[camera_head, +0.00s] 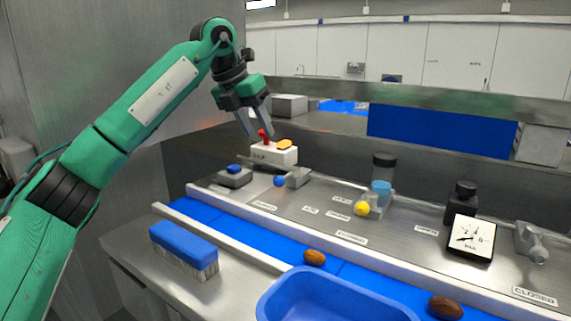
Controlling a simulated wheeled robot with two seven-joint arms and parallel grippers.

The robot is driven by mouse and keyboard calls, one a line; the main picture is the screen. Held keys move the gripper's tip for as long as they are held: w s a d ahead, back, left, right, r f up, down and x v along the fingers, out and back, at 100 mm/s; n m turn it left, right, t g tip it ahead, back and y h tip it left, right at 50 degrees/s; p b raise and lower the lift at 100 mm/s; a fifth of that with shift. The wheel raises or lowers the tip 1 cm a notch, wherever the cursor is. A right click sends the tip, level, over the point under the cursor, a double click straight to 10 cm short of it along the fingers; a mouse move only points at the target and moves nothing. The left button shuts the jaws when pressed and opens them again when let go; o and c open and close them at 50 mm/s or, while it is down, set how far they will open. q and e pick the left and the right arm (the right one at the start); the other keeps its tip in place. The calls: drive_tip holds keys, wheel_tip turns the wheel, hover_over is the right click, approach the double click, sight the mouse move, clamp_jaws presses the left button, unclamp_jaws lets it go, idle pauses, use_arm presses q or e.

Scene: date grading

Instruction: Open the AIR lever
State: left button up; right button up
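My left gripper (260,131) reaches in from the upper left, pointing down. Its two fingers look parted, with their tips close to a small red lever (264,138) on a white box (273,154); I cannot tell whether they touch it. The box also has an orange-yellow piece on top, and the print on its front is too small to read. At the far right a grey handle (532,243) stands on the steel panel near a label (535,297) reading CLOSED. No AIR label is legible. My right gripper is out of view.
A dial gauge (471,240) and a black bottle (461,201) stand right of centre. A blue belt (240,237) carries brown dates (445,307). A blue tray (330,297) and a blue brush (184,243) are in front. Blue, yellow and clear fittings stand on the panel.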

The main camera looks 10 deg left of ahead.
use_arm(q)
drive_tip(key=p+x, duration=0.2)
drive_tip(key=x, duration=0.9)
drive_tip(key=shift+w+d+f, duration=0.1)
drive_tip(key=shift+d+f, duration=0.05)
drive_tip(key=shift+f, duration=0.2)
drive_tip(key=shift+p+x, duration=0.4)
drive_tip(key=shift+x, duration=0.5)
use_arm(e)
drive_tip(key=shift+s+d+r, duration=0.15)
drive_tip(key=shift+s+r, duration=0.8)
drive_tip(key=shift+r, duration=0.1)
use_arm(q)
clamp_jaws()
drive_tip(key=shift+w+d+f, duration=0.1)
